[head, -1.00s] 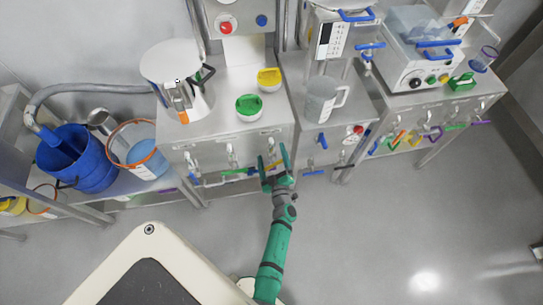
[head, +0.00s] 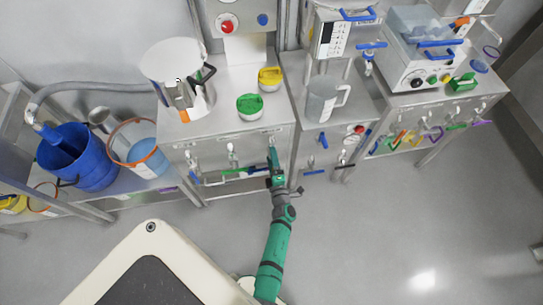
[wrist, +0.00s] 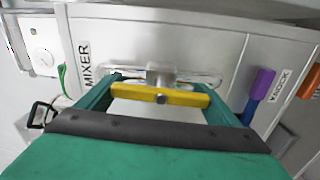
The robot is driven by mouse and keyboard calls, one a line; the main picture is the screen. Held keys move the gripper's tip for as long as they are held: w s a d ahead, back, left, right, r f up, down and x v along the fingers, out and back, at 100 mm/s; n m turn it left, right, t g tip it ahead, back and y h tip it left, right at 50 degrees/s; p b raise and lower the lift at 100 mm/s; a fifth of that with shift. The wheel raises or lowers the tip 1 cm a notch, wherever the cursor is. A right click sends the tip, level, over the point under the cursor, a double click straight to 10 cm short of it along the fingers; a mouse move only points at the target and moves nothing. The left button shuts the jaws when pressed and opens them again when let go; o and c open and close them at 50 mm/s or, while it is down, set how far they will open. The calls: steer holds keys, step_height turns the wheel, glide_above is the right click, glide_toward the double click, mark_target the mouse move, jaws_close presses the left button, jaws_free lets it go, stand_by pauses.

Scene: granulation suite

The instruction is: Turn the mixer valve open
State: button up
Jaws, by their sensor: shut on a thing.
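The mixer valve's yellow bar handle (wrist: 160,97) lies straight across the wrist view, on a grey stem in front of a pale plate. A label reading MIXER (wrist: 86,62) is on the panel to its left. My gripper (wrist: 163,92) is shut on the yellow handle, one green finger at each end of it. In the head view my gripper (head: 274,160) is at the front of the steel cabinet (head: 215,155), seen nearly edge-on. My fingers hide the handle there.
A purple handle (wrist: 260,88) and an orange one (wrist: 309,80) are right of the yellow handle, by a KNOCK label (wrist: 282,86). Green and yellow tubs (head: 249,105) stand on the cabinet top. A blue bucket (head: 75,158) is at left. The floor is clear.

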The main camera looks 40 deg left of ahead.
steer(key=shift+s+f+n, duration=0.1)
steer(key=shift+f+n, duration=0.05)
steer(key=shift+n, duration=0.35)
steer(key=o, duration=0.9)
steer(key=shift+v, duration=5.4)
